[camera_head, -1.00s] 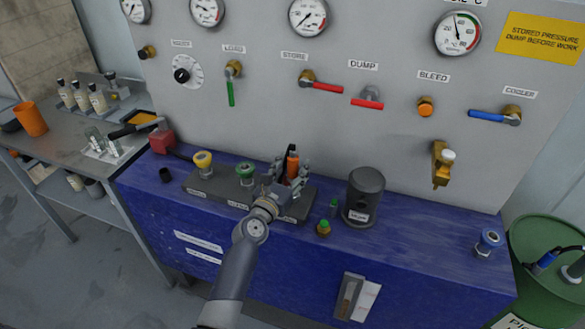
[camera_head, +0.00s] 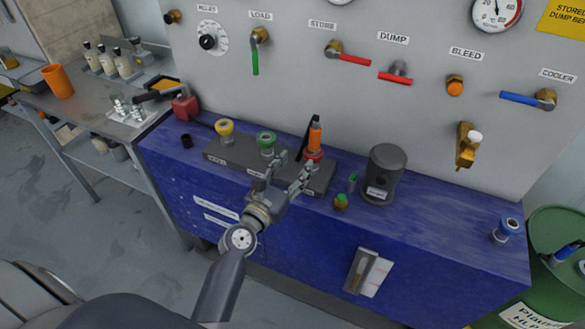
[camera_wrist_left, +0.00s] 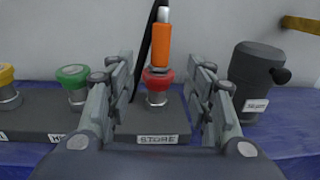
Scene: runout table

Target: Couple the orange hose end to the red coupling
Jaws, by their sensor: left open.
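The orange hose end (camera_head: 315,136) stands upright on top of the red coupling (camera_head: 314,155), with its black hose rising above it. In the left wrist view the orange hose end (camera_wrist_left: 162,46) sits directly over the red coupling (camera_wrist_left: 158,78), on the block's part labelled STORE. The two appear to touch; I cannot tell if they are locked. My left gripper (camera_head: 290,172) is open in front of the coupling, and its fingers (camera_wrist_left: 162,100) stand to either side of it, apart from the hose end. My right gripper is not in view.
Green (camera_head: 266,142) and yellow (camera_head: 225,129) couplings stand left on the same dark block (camera_head: 222,151). A dark grey canister (camera_head: 384,175) and a small green-capped fitting (camera_head: 341,201) stand to the right. The panel with levers (camera_head: 350,59) rises behind.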

